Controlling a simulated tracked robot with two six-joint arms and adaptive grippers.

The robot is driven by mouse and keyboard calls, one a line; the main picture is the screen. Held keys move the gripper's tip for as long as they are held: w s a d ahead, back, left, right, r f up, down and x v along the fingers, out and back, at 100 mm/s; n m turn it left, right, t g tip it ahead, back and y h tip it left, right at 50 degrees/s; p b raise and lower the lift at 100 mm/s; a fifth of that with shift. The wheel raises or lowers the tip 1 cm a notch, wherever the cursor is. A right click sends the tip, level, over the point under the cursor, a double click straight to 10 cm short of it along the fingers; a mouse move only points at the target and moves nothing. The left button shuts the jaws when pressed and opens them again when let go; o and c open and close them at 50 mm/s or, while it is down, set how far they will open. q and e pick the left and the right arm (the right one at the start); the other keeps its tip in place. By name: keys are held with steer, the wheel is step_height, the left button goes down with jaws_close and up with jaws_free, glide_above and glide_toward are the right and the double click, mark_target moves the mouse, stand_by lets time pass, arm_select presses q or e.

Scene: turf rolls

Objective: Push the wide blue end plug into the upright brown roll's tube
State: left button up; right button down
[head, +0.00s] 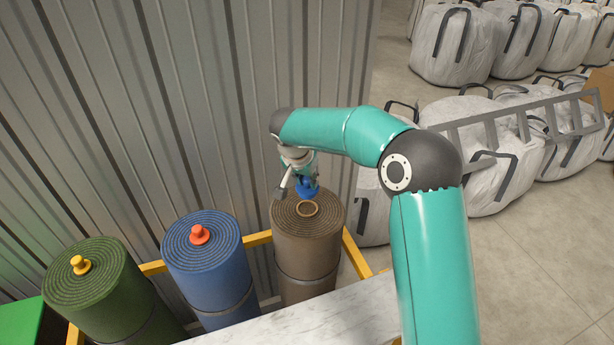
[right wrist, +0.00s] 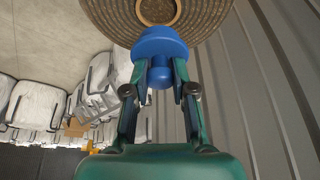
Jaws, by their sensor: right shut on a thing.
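The upright brown roll (head: 307,240) stands at the right end of the row, with the pale ring of its open tube (head: 307,209) on top. The wide blue end plug (head: 307,188) is above the roll, just behind the tube ring in the head view. My right gripper (head: 298,182) is shut on the plug's narrow part. In the right wrist view the plug (right wrist: 160,45) sits between the fingertips (right wrist: 162,82), and the roll's tube ring (right wrist: 158,10) shows beyond it. The plug appears outside the tube; the exact gap is unclear. My left gripper is not in view.
A blue roll (head: 207,262) with a red plug (head: 200,234) and a green roll (head: 105,290) with a yellow plug (head: 80,265) stand to the left. A yellow frame (head: 355,255) surrounds the rolls. A pale marble top (head: 330,318) lies in front. A corrugated wall (head: 200,100) stands behind.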

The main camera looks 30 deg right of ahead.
mark_target(306, 190)
steer(key=shift+f+b, duration=0.85)
steer(key=shift+f, duration=1.15)
steer(key=shift+b, duration=1.05)
steer(key=shift+s, duration=0.2)
steer(key=shift+s+f+b, duration=0.25)
steer(key=shift+f+b, duration=0.15)
steer(key=shift+b, duration=0.4)
steer(key=shift+w+f, duration=0.1)
steer(key=shift+f, duration=0.1)
steer(key=shift+w+a+f, duration=0.1)
steer(key=shift+w+a, duration=0.05)
steer(key=shift+w, duration=0.2)
steer(key=shift+s+r, duration=0.2)
steer(key=shift+r, duration=0.2)
steer(key=shift+w+r, duration=0.1)
